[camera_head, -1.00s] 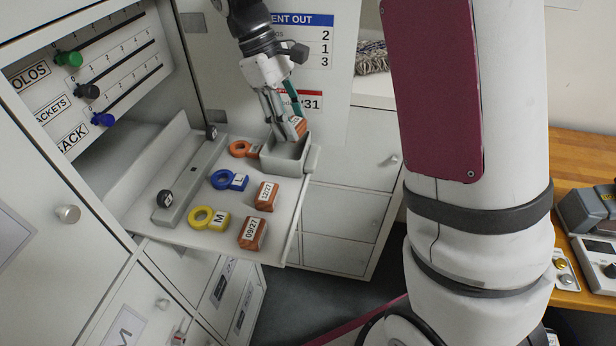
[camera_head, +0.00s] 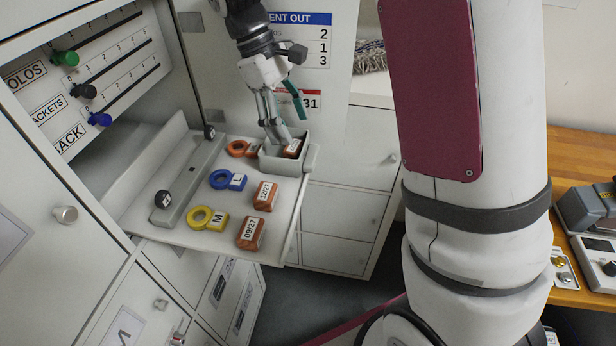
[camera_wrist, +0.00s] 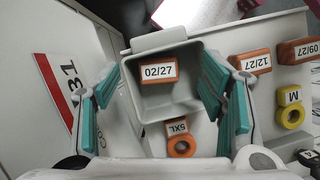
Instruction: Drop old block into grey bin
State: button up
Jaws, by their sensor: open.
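The grey bin (camera_head: 283,162) stands at the back right of the white shelf. In the head view my gripper (camera_head: 276,136) reaches down at the bin's left part. Two other blocks, labelled 12/27 (camera_head: 265,196) and 09/27 (camera_head: 250,233), stand on the shelf in front of the bin.
An orange ring tag (camera_head: 237,148), a blue one marked L (camera_head: 220,179) and a yellow one marked M (camera_head: 201,217) lie left of the blocks. A grey rail (camera_head: 192,185) with black knobs runs along the shelf's left. A panel with sliders (camera_head: 85,90) stands behind.

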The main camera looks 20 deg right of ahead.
notch_tip(320, 180, up, 9)
jog(key=shift+r, duration=0.2)
dwell(0.5)
jog(key=s+m+t+y+b, duration=0.1)
jog(key=s+m+t, duration=0.6)
jog(key=s, duration=1.1)
jog(key=shift+s+d+f+m+t+y+b, duration=0.15)
jog(key=shift+s+f+m+t+y+b, duration=0.2)
jog(key=shift+t+y, duration=0.65)
